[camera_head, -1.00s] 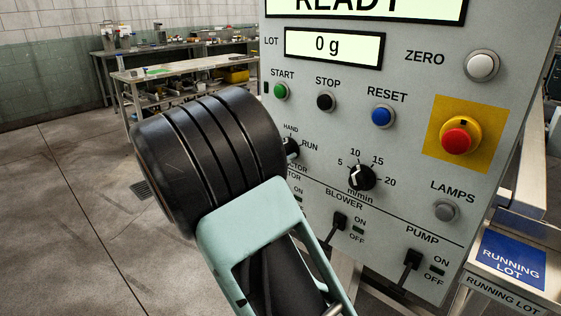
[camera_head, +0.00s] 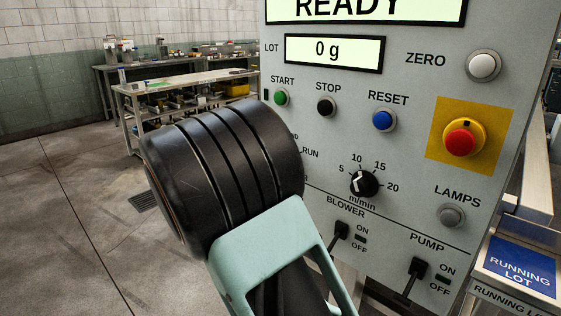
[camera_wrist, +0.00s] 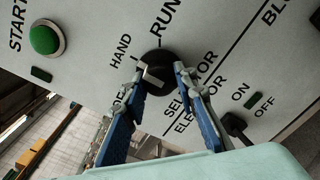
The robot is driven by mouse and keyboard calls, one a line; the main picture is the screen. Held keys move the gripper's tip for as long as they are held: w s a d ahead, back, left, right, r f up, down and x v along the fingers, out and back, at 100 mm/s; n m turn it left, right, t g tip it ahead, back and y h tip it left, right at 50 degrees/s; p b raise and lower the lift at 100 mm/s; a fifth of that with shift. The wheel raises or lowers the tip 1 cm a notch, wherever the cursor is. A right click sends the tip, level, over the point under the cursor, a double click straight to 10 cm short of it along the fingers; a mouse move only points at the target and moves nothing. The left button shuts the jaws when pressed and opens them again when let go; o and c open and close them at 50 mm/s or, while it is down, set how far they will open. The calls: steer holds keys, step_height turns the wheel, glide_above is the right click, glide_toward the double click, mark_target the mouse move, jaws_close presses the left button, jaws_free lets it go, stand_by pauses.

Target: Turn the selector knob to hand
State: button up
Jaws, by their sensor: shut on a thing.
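The selector knob (camera_wrist: 154,62) is black with a pale pointer mark and sits on the grey panel between the HAND and RUN labels in the wrist view. My gripper (camera_wrist: 160,73) has its two blue-padded fingers on either side of the knob, shut on it. The pale mark is partly covered by the fingers, so I cannot tell exactly which label it points to. In the head view my arm hides the knob and the HAND label; RUN still shows beside it.
The green START button (camera_head: 281,97), black STOP button (camera_head: 326,106) and blue RESET button (camera_head: 384,119) lie above. The speed dial (camera_head: 364,184) is right of my arm. BLOWER (camera_head: 341,231) and PUMP (camera_head: 417,268) switches stick out below. A red emergency button (camera_head: 462,140) is farther right.

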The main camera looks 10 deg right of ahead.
steer(key=o, duration=1.2)
steer(key=shift+c, duration=0.2)
steer(key=v, duration=1.2)
